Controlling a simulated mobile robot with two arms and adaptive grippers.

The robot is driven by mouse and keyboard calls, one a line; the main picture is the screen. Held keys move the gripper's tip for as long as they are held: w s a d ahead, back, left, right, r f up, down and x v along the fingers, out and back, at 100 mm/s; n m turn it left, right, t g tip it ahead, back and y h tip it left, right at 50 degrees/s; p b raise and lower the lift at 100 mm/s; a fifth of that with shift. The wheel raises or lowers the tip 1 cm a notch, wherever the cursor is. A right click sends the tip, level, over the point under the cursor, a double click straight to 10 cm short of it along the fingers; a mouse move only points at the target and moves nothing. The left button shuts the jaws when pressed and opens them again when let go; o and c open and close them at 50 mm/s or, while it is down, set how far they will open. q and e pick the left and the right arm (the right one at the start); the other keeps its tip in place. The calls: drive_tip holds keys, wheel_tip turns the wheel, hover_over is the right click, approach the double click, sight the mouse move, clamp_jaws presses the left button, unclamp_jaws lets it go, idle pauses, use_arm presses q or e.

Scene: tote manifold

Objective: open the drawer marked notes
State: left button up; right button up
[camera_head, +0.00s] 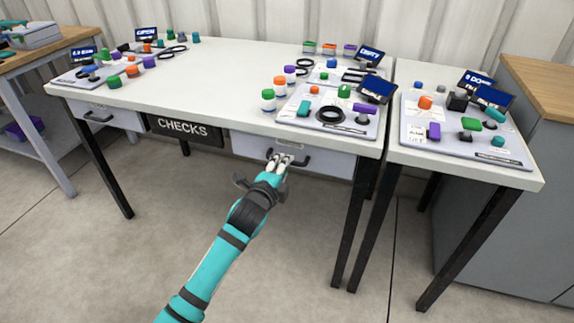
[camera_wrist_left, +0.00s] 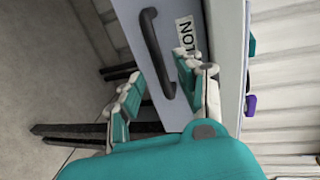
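A grey-white drawer (camera_head: 325,162) sits under the right end of the long table and looks shut. It has a dark bar handle (camera_wrist_left: 151,40) and a white label (camera_wrist_left: 186,36) whose visible letters seem to read "NOT", the rest hidden behind a finger. My left gripper (camera_head: 280,160) is at this drawer's front, over the handle. In the left wrist view, its teal-padded fingers (camera_wrist_left: 158,92) are spread apart, with one end of the handle between them. I cannot tell whether they touch it. My right gripper is in neither view.
Another drawer (camera_head: 88,115) with a dark handle is at the table's left end. A dark "CHECKS" sign (camera_head: 184,131) hangs between the drawers. Trays, jars and small parts crowd the tabletop's right end. Table legs (camera_head: 349,220) stand to the right; the floor in front is clear.

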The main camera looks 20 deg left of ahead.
use_arm(q)
drive_tip(key=shift+b+x, duration=0.3)
drive_tip(key=shift+x, duration=1.7)
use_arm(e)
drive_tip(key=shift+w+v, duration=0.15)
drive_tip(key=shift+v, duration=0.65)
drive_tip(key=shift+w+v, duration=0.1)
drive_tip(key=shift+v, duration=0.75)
use_arm(q)
clamp_jaws()
